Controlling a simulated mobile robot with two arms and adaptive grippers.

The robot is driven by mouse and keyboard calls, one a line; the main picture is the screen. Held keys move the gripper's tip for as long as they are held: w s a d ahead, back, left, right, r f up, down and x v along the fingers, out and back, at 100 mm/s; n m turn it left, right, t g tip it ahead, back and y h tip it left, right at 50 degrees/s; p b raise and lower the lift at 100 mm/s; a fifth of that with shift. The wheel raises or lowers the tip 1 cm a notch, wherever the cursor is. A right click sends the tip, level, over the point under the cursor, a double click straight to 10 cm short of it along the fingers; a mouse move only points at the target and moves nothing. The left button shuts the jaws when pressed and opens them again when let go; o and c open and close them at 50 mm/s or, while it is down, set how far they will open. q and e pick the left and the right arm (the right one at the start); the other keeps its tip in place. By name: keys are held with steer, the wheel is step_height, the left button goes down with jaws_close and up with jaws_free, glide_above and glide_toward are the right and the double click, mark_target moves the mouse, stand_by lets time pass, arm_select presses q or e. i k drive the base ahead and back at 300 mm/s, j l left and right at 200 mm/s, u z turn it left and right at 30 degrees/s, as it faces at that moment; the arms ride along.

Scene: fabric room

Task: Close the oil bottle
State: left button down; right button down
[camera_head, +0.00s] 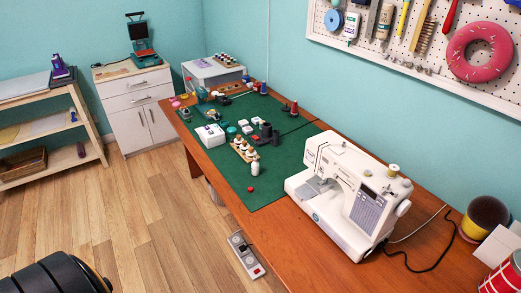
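A small white bottle (255,168), which looks like the oil bottle, stands upright on the green mat (222,168) near its front edge. Its top is too small to make out clearly. A small round red piece (250,189), possibly its cap, lies apart from it on the mat, a little nearer to me. A black rounded part at the bottom left seems to be my own arm. Neither of my grippers is in view.
A white sewing machine (352,195) stands right of the mat on the wooden table (285,238). A rack of small bottles (244,150) and a white box (210,136) are behind the bottle. A power strip (245,254) lies on the floor. The mat's near corner is mostly clear.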

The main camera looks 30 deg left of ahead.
mark_target(255, 165)
steer(key=u, duration=1.1)
